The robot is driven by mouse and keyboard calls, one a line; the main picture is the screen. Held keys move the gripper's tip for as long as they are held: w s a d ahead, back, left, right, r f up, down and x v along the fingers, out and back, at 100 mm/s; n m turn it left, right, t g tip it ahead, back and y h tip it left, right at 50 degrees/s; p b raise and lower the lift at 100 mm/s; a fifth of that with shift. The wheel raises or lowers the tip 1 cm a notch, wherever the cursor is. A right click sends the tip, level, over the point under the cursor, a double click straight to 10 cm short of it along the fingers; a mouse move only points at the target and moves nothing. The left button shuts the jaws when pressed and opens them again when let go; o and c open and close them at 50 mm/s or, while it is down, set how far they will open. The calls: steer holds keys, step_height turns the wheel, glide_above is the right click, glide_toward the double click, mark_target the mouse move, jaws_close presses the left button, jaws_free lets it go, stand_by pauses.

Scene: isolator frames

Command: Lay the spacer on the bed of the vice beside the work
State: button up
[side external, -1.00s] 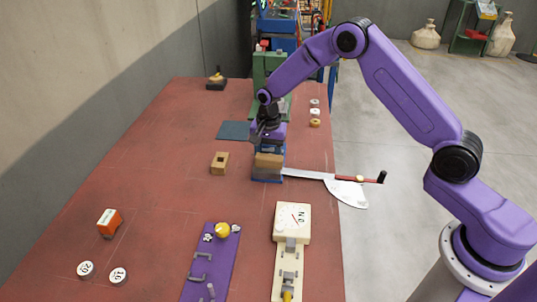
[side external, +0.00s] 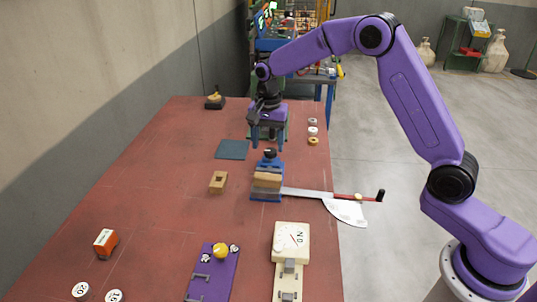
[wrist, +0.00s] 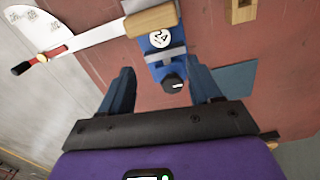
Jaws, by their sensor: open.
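The blue vice (side external: 257,196) stands mid-table with a tan wooden block, the work (side external: 268,178), across it. In the wrist view the block (wrist: 152,20) lies beside a round white disc with dark digits (wrist: 160,38). The disc is on the blue bed between the block and a grey crossbar; it may be the spacer, though I cannot tell a loose piece from a label. A black knob (wrist: 172,84) is at the vice's end. My gripper (side external: 268,140) is open and empty, above and behind the vice, with the vice between its fingers in the wrist view (wrist: 162,88).
A white fan-shaped scale with a red-handled arm (side external: 345,210) juts right from the vice past the table edge. A holed wooden block (side external: 218,182) and teal mat (side external: 232,149) lie left. Numbered discs (side external: 80,290) lie front left.

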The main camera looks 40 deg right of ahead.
steer(key=s+a+r+n, duration=0.25)
steer(key=s+n, duration=0.35)
steer(key=s, duration=0.4)
steer(key=s+a+r+n, duration=0.2)
steer(key=s+r+n, duration=0.25)
steer(key=s, duration=0.55)
steer(key=s+d+f+n, duration=0.1)
steer(key=s+d+n, duration=0.2)
steer(key=s+n, duration=0.3)
steer(key=s+d+f+n, duration=0.1)
steer(key=s+d+n, duration=0.3)
steer(key=s, duration=0.9)
steer(key=shift+s+n, duration=0.3)
steer(key=shift+n, duration=0.85)
